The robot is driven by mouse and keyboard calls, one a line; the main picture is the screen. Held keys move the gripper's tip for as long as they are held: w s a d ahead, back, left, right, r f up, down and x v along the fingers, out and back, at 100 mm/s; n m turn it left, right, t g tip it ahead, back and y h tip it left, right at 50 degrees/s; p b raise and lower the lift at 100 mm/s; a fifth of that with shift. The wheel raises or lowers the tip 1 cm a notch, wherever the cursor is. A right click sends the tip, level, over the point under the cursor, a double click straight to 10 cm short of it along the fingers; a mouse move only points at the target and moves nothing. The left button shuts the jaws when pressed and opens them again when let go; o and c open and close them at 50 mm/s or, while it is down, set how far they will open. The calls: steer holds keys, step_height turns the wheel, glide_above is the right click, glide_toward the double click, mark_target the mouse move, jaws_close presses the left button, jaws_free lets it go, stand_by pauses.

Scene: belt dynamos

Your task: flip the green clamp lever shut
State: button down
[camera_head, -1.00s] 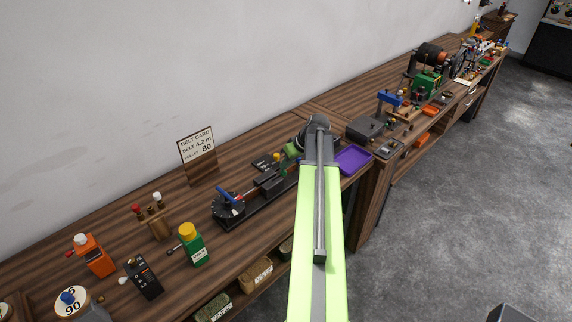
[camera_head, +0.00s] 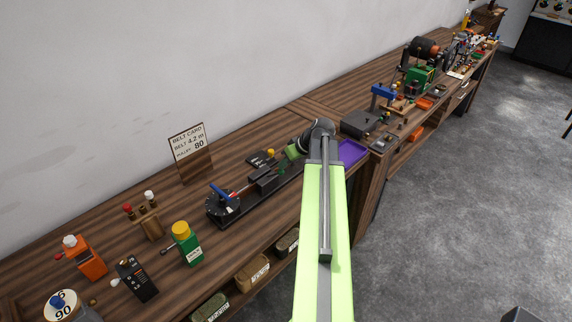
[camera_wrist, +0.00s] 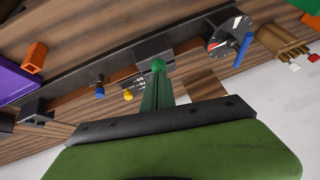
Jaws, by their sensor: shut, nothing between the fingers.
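The green clamp lever shows in the wrist view as a round green knob (camera_wrist: 158,65), in front of a black block on the long dark rail (camera_wrist: 75,92). My gripper (camera_wrist: 157,82) is shut and empty, its narrow green fingers pointing at the knob. The fingertips overlap the knob in the picture; I cannot tell whether they touch it. The lever's shaft is hidden behind the fingers, so its angle is unclear. In the head view my gripper (camera_head: 282,168) hangs over the right part of the rail (camera_head: 242,203), and the lever cannot be made out there.
A dial with a blue handle (camera_head: 222,191) stands at the rail's left end. A purple tray (camera_head: 351,152) lies right of my arm. A belt card (camera_head: 188,143) stands behind. A green box with a yellow knob (camera_head: 187,243) stands in front.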

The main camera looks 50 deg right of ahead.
steer(key=shift+w+r, duration=0.25)
steer(key=shift+w, duration=0.25)
steer(key=shift+r+p, duration=0.2)
steer(key=shift+p, duration=0.15)
steer(key=w+r+p+v, duration=0.1)
steer(key=p+v, duration=1)
steer(key=v, duration=0.1)
steer(key=shift+w+d+r, duration=0.15)
steer(key=shift+d+r, duration=0.1)
